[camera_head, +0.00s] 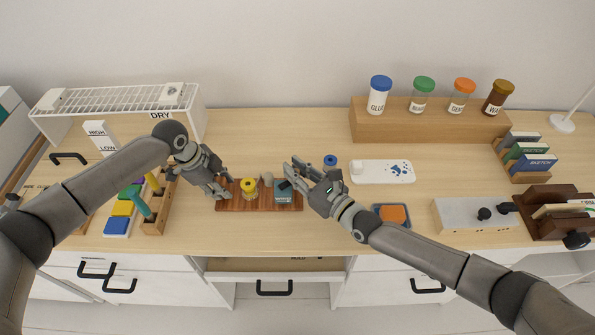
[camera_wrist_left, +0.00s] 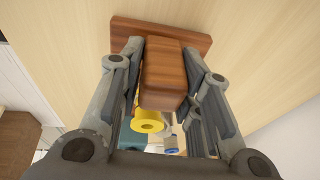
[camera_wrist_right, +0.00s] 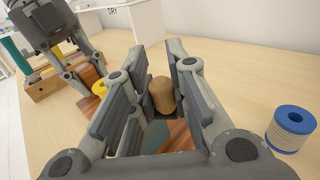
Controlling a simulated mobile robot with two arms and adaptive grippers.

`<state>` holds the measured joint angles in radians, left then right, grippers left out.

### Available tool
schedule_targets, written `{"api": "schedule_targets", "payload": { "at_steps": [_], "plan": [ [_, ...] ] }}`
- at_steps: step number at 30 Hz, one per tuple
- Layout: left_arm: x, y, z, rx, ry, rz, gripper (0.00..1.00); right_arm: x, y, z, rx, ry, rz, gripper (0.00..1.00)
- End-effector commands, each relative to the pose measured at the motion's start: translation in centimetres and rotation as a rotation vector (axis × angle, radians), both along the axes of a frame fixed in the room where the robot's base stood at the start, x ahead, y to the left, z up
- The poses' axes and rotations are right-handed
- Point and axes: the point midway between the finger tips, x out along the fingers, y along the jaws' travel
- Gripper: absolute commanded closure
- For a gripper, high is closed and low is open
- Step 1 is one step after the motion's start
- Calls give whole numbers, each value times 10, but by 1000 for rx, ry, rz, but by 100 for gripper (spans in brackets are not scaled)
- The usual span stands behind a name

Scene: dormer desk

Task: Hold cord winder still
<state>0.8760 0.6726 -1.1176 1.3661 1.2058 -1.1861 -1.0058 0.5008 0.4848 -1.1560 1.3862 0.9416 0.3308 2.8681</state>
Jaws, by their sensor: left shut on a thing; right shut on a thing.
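The cord winder's reddish-brown wooden board (camera_head: 240,204) lies on the desk, carrying a yellow spool (camera_head: 248,187) and a teal block (camera_head: 283,195). My left gripper (camera_head: 223,185) is at the board's left end, shut on its upright wooden block (camera_wrist_left: 163,75). The yellow spool shows beyond it in the left wrist view (camera_wrist_left: 148,121). My right gripper (camera_head: 288,173) is at the right end, shut on the winder's tan rounded knob (camera_wrist_right: 162,94), which stands between its fingers. The knob's lower part and contact points are partly hidden.
A blue-ended cord spool (camera_wrist_right: 289,128) stands beside my right gripper. A wooden rack (camera_head: 157,212) with colored blocks is at left. A white tray (camera_head: 382,172), an orange pad (camera_head: 393,214) and a grey box (camera_head: 470,216) are at right. A jar stand (camera_head: 425,125) is behind.

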Motion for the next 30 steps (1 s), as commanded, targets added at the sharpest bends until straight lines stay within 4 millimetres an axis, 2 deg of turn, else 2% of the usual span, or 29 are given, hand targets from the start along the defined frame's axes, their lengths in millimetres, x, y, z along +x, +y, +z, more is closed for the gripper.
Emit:
{"api": "schedule_targets", "payload": {
  "at_steps": [1, 21, 22, 24, 27, 30],
  "plan": [
    [-2, -5, -4, -8, 1, -4, 100, -3, 6, 1, 3, 0, 21, 100],
    [-1, -4, -3, -9, 2, 2, 100, -3, 1, -5, -7, 11, 51, 100],
    [-1, -4, -3, -9, 2, 2, 100, -3, 1, -6, -8, 11, 50, 82],
    [-1, -4, -2, -9, 2, 2, 100, -3, 1, -6, -8, 11, 50, 73],
    [-1, -4, -2, -8, 2, 2, 100, -2, 0, -5, -8, 10, 48, 60],
    [-1, -3, -2, -7, 2, 2, 100, -2, -1, -5, -8, 9, 47, 60]
  ]
}}
